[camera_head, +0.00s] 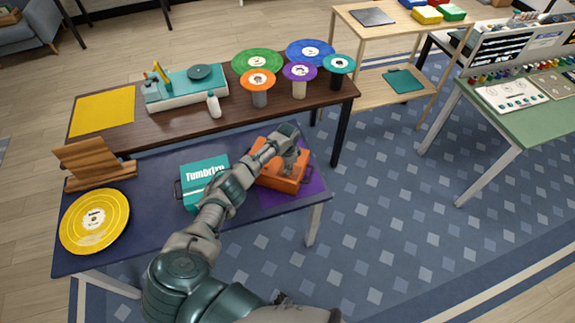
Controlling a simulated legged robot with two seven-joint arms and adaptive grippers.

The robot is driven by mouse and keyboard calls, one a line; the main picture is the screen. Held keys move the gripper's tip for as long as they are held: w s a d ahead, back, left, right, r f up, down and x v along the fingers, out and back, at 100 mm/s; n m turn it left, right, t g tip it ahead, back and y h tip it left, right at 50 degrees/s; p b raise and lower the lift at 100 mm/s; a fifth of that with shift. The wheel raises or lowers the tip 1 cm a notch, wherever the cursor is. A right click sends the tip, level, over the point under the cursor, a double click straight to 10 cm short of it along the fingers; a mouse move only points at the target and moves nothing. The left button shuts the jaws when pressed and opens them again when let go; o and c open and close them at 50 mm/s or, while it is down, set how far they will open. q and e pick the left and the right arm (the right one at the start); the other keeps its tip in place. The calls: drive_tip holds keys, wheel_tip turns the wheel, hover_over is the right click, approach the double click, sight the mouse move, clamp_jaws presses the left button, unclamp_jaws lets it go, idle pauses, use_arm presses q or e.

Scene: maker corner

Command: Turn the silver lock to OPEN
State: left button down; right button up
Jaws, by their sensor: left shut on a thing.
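An orange case (276,180) with dark side handles stands on the dark blue table, partly covered by my left arm. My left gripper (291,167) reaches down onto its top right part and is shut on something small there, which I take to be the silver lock. The lock itself is hidden by the fingers or too small to make out, so its turned position cannot be read. A teal case (203,171) with white lettering stands to the left of my forearm. My right gripper is not in view.
The dark blue table (150,210) also bears a yellow record (95,221), a wooden stand (93,162) and a purple mat (277,197) by the orange case. Behind it, a brown table (130,142) holds a turntable (187,90) and several colored discs on stands.

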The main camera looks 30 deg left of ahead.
use_arm(q)
drive_tip(key=n+p, duration=0.2)
drive_tip(key=n, duration=0.2)
drive_tip(key=shift+d+r+n+p, duration=0.1)
drive_tip(key=shift+r+n+p, duration=0.05)
drive_tip(key=shift+n+p, duration=0.2)
drive_tip(key=shift+w+n+p, duration=0.1)
drive_tip(key=shift+n+p, duration=0.95)
drive_tip(key=shift+n, duration=1.4)
drive_tip(key=c, duration=1.2)
unclamp_jaws()
wheel_tip(320, 180, up, 12)
drive_tip(key=shift+f, duration=0.2)
